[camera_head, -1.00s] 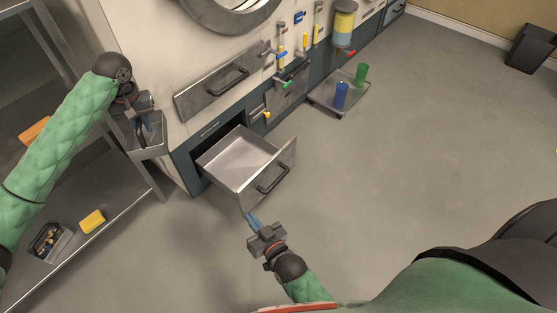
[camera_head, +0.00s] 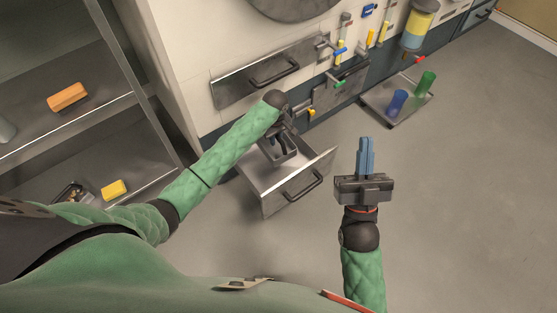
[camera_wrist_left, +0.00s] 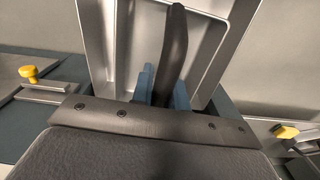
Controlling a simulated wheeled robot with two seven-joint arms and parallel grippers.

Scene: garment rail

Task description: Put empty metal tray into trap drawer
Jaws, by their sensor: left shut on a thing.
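The small grey metal tray (camera_head: 287,157) hangs from my left gripper (camera_head: 281,139) in the head view, above the open drawer. In the left wrist view the gripper's blue fingers (camera_wrist_left: 162,88) close around a dark bar in front of the pale metal tray (camera_wrist_left: 210,45). The trap drawer (camera_head: 262,187) is pulled out, with its handled front facing right and down. Whether the tray touches the drawer floor cannot be told. My right gripper (camera_head: 366,157) is to the right of the drawer, its blue fingers together and empty.
A closed handled panel (camera_head: 265,75) is above the drawer. A low platform (camera_head: 380,112) on the right carries a blue and a green cylinder. Shelving on the left holds an orange block (camera_head: 67,97) and a yellow block (camera_head: 115,189). Floor to the right is clear.

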